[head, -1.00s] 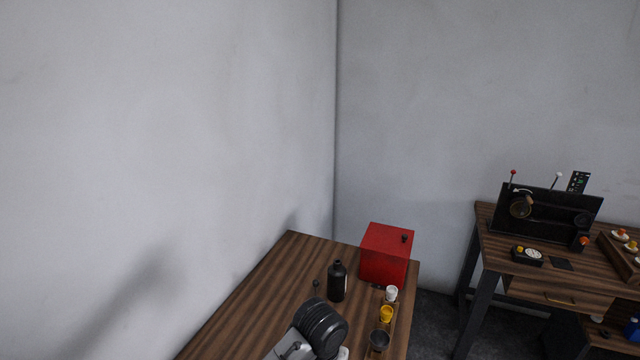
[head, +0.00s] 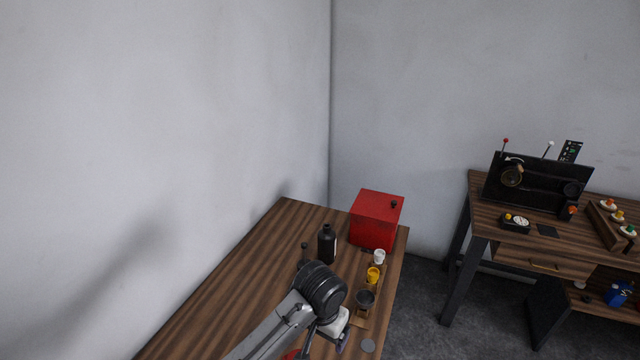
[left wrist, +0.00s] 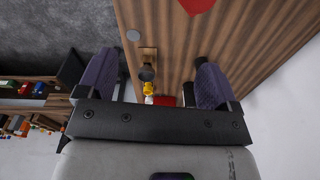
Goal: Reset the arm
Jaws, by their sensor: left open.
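My left arm reaches in over the wooden table (head: 235,285) in the head view, with its dark wrist above the tabletop. My left gripper (head: 338,340) is partly hidden below that wrist. In the left wrist view the gripper (left wrist: 153,60) is open, its two purple-grey fingers wide apart with nothing held between them. My right gripper is not in view.
A second table (head: 488,222) with a black panel (head: 538,178) stands right. The table's left part is clear.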

